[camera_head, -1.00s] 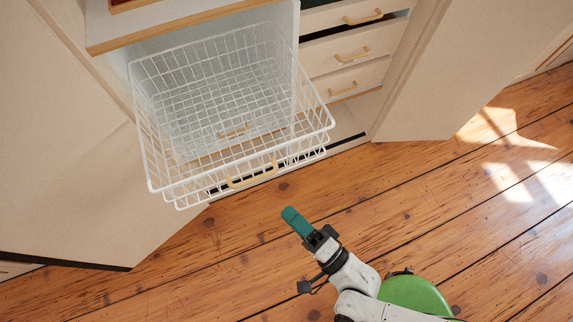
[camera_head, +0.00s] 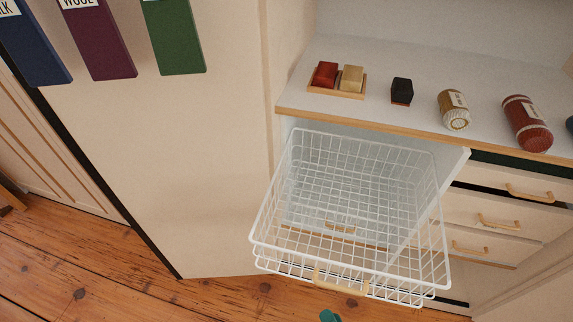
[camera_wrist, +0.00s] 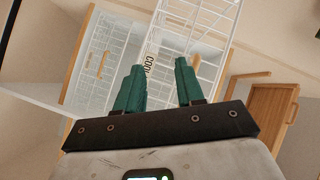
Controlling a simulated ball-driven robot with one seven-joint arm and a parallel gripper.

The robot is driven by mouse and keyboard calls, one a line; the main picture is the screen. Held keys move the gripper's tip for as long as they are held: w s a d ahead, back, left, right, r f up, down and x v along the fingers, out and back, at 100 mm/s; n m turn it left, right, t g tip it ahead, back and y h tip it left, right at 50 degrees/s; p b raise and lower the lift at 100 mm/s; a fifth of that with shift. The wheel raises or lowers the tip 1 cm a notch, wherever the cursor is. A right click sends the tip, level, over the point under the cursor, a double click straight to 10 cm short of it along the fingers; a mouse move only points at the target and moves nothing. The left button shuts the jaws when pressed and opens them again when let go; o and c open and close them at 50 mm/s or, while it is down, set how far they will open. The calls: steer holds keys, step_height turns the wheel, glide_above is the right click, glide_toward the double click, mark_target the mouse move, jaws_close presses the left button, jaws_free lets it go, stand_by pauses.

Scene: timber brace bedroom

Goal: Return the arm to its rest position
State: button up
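My gripper shows in the wrist view (camera_wrist: 160,85) as two green fingers with a clear gap between them and nothing held. In the head view only a small green tip (camera_head: 330,315) shows at the bottom edge, in front of the wire basket. The rest of my arm is out of the head view. The white wire basket (camera_head: 262,205) is pulled out from the cabinet and looks empty. It also shows behind the fingers in the wrist view (camera_wrist: 205,20).
A wooden-edged counter (camera_head: 430,75) above the basket holds red and cream blocks on a small tray (camera_head: 325,90), a black block (camera_head: 401,90) and jars (camera_head: 527,122). Drawers (camera_head: 500,205) stand right of the basket. Bare wooden floor (camera_head: 80,270) lies at lower left.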

steer(key=s+d+n+g+h, duration=0.2)
steer(key=s+d+n+g, duration=0.2)
steer(key=d+g, duration=0.3)
steer(key=s+d+n+g+h, duration=0.3)
steer(key=s+d+g, duration=0.3)
steer(key=d, duration=0.3)
steer(key=shift+d+r+n+g, duration=0.25)
steer(key=shift+r+n+g, duration=0.1)
steer(key=shift+n+g, duration=0.35)
